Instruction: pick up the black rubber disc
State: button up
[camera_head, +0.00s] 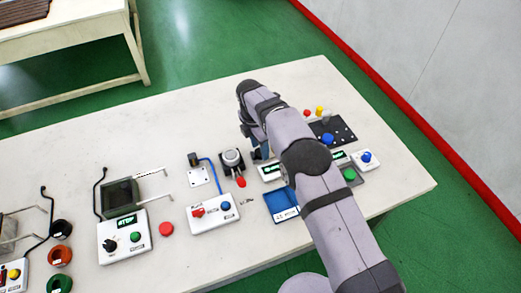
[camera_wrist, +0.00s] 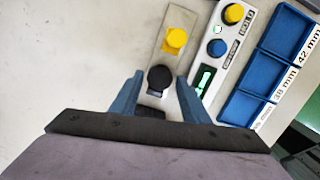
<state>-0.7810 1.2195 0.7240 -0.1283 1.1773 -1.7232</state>
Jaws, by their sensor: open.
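A black round piece, which looks like the black rubber disc (camera_wrist: 159,77), shows in the wrist view near the end of a grey plate (camera_wrist: 170,22). My gripper (camera_wrist: 160,83) is open, with its two blue fingers apart on the left and right of the black piece in the picture. I cannot tell whether either finger touches it or how high they are above it. In the head view my gripper (camera_head: 259,152) is over the middle of the table, and the arm hides what lies beneath it.
A yellow piece (camera_wrist: 176,38) sits on the same plate, just beyond the black one. A white control box (camera_wrist: 207,63) and a blue compartment tray (camera_wrist: 262,72) stand to the right in the wrist view. A red button (camera_head: 166,229) and other devices line the table.

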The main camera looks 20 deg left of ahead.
jog(key=shift+f, duration=0.5)
jog(key=c, duration=0.8)
notch_tip(320, 180, up, 10)
jog(key=b, duration=0.3)
jog(key=d+p, duration=0.3)
jog(key=d, duration=0.4)
jog(key=s+d+f+p, duration=0.1)
jog(key=d+p, duration=0.2)
jog(key=d, duration=0.5)
jog(key=s+d+p, duration=0.1)
jog(key=d+p, duration=0.2)
jog(key=d, duration=0.5)
jog(key=shift+s+d+f, duration=0.15)
jog(key=shift+s+d, duration=0.05)
jog(key=shift+s, duration=0.05)
